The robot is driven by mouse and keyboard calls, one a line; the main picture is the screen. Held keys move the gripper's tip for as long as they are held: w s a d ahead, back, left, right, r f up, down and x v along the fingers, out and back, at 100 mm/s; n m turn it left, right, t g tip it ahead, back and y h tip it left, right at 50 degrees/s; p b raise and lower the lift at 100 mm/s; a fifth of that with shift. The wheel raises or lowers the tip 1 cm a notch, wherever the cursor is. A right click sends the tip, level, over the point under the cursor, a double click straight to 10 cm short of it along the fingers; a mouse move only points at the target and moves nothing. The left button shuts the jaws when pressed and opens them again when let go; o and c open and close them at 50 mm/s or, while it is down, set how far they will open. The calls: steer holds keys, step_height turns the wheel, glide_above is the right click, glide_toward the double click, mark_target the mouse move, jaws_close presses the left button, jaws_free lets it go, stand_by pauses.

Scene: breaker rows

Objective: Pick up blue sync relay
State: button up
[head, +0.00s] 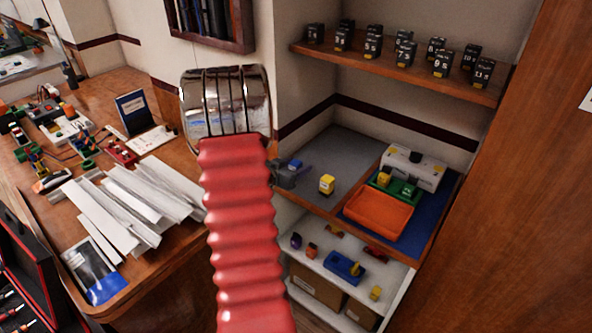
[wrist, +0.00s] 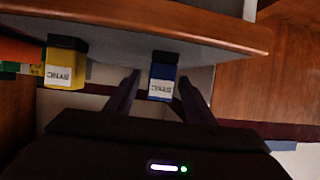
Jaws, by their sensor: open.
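The blue sync relay (wrist: 162,84) has a dark top and a white SYNC label, seen upside down in the wrist view. It shows between the two fingertips of my gripper (wrist: 158,80), with a small gap on each side; how deep it lies between them is hard to tell. My gripper is open and empty. In the head view my gripper (head: 290,178) is at the left part of the grey shelf top, and the blue relay (head: 295,164) shows small and partly hidden there. A yellow sync relay (wrist: 66,66) stands to one side, also seen in the head view (head: 327,185).
An orange tray (head: 378,212) and a white device (head: 414,168) with green and yellow parts sit on a blue mat to the right. A shelf (head: 400,67) of black numbered blocks hangs above. A lower shelf (head: 318,258) holds small parts. The grey surface behind the relays is clear.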

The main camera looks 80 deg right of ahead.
mark_target(296, 162)
stand_by(0.5)
steer(key=c, duration=1.2)
steer(key=shift+o, duration=0.2)
steer(key=shift+r, duration=5)
